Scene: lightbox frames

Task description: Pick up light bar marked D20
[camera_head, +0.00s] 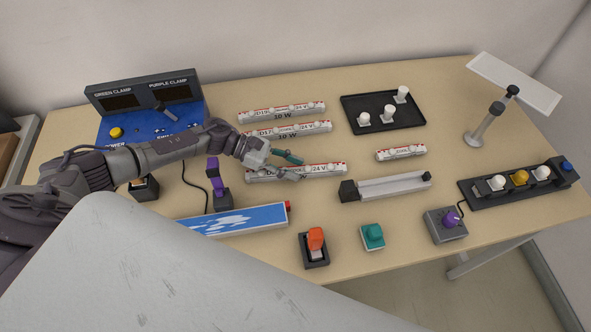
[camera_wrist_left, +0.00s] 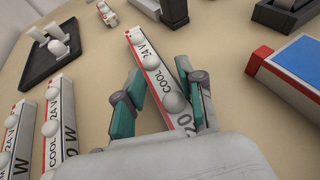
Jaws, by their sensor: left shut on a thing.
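A long white light bar with red-edged ends (camera_head: 325,170) lies at the front of a row of three long bars in the head view. My left gripper (camera_head: 289,166) is over its middle, with green fingertips on either side. In the left wrist view the fingers (camera_wrist_left: 168,82) are shut on this light bar (camera_wrist_left: 151,60). It shows "24V", "COOL" and a partly hidden marking ending in "20". I cannot tell whether it is clear of the table. My right gripper is not in view.
Two more long bars lie behind, a far one (camera_head: 282,112) and a middle one (camera_head: 290,130). A short bar (camera_head: 401,152), a black tray with white knobs (camera_head: 356,104), a grey fixture (camera_head: 391,187) and a blue-topped box (camera_head: 240,218) surround the gripper. A control panel (camera_head: 143,100) stands behind the arm.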

